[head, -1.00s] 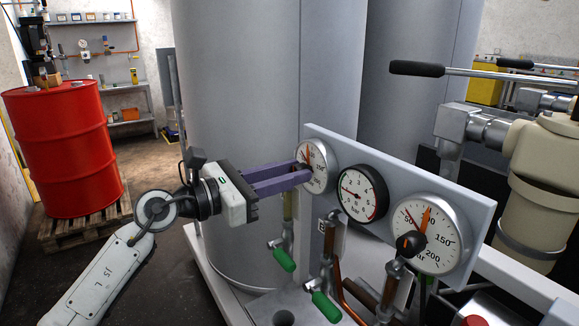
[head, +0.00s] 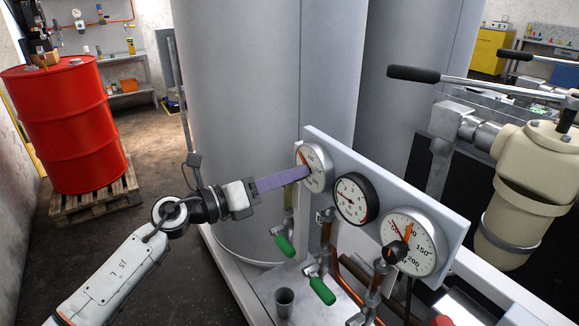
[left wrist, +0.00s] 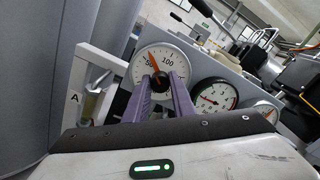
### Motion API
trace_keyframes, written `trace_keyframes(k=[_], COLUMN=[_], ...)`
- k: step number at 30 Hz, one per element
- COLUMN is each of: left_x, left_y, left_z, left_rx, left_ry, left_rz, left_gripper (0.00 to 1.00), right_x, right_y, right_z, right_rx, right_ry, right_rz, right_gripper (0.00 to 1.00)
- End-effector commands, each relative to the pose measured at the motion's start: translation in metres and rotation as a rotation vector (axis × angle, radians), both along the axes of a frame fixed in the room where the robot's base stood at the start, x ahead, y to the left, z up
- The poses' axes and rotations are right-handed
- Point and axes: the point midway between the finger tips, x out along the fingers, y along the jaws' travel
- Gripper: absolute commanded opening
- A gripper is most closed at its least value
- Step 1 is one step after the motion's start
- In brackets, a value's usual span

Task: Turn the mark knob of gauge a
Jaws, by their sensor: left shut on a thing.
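Gauge a (head: 319,160) is the leftmost round white dial on the grey panel. It also shows in the left wrist view (left wrist: 143,64), with a plate marked A (left wrist: 75,98) to its left. An orange pointer (left wrist: 152,59) on its face points up and left, near the 50. The dark knob (left wrist: 173,78) at its centre lies between the purple fingers of my left gripper (head: 303,173), which are shut on it. In the head view the fingers hide the knob. My right gripper is not in view.
A black-rimmed gauge (head: 354,198) and a larger white gauge (head: 411,241) share the panel (head: 450,222). Green-handled valves (head: 321,291) hang below. A grey tank (head: 260,100) stands behind, a pump with a long lever (head: 525,160) at right, a red drum (head: 65,125) at left.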

Motion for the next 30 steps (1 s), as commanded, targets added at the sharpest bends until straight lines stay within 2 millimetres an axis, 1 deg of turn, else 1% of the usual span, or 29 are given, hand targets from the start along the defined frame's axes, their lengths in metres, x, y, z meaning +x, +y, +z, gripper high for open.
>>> trace_keyframes(k=[1, 4, 19, 20, 21, 23, 30], left_x=[-0.0002, -0.0001, -0.0001, -0.0001, -0.0001, -0.0001, 0.0], left_y=[0.0001, 0.0001, 0.0001, 0.0001, 0.0001, 0.0001, 0.0], left_z=[0.0008, 0.0, -0.0014, -0.0014, -0.0014, -0.0014, -0.0006], left_rx=[-0.008, -0.019, -0.029, -0.029, -0.029, -0.028, -0.029], left_ry=[0.014, 0.032, 0.046, 0.046, 0.046, 0.045, 0.043], left_rz=[0.0, 0.0, 0.0, 0.0, 0.0, 0.0, 0.0], left_gripper=[0.0, 0.0, 0.0, 0.24, 0.31, 0.41, 0.41], right_x=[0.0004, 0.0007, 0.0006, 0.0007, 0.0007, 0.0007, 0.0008], right_y=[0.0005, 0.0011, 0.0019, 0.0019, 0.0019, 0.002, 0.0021], right_z=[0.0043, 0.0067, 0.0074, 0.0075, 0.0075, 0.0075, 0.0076], right_rx=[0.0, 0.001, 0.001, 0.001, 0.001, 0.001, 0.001], right_ry=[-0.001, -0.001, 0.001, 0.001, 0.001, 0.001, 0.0], right_rz=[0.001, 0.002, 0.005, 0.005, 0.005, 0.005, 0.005], right_gripper=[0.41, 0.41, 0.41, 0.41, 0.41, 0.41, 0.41])
